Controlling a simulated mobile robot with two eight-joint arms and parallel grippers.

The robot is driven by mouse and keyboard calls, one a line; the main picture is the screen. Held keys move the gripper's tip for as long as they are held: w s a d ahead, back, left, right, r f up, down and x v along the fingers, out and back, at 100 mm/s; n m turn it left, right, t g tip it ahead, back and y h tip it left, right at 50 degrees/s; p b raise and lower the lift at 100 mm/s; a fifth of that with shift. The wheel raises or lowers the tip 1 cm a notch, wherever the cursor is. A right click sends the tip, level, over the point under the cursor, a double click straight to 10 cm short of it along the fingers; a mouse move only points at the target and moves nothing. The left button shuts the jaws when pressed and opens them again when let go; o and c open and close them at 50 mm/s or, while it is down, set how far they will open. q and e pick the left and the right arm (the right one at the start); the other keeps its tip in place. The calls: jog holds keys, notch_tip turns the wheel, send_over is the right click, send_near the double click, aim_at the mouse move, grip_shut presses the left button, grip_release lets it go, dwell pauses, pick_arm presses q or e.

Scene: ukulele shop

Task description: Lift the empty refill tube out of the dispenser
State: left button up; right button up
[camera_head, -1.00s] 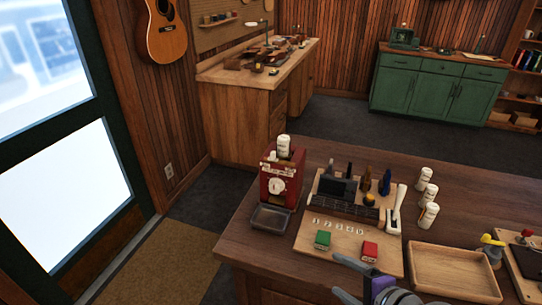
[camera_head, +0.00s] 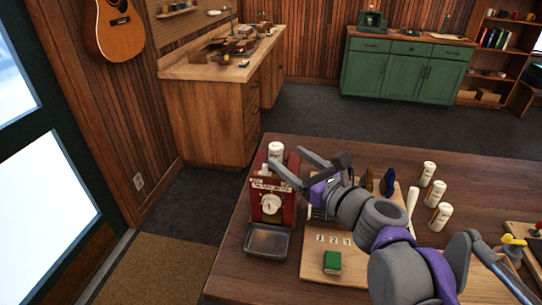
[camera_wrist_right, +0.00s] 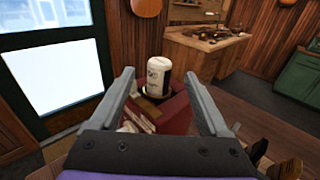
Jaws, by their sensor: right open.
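The red dispenser (camera_head: 272,208) stands at the left end of the wooden counter, with a white dial on its front and a grey metal tray (camera_head: 267,240) before it. The white refill tube (camera_head: 276,150) sits upright in its top. In the right wrist view the tube (camera_wrist_right: 158,75) has dark print and appears between my finger tips, with gaps on both sides. My right gripper (camera_head: 285,158) is open, its fingers pointing at the tube from the right. I cannot tell whether the tips reach around it. My left gripper is not in view.
Several white tubes (camera_head: 433,193) stand on the counter at the right. A wooden board (camera_head: 312,262) with number cards and a green block (camera_head: 332,262) lies right of the dispenser, partly behind my right arm. A workbench (camera_head: 210,100) stands at the back left.

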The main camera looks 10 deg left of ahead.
jog(key=x, duration=0.9)
jog(key=shift+f, duration=0.15)
jog(key=shift+s, duration=0.1)
grip_shut()
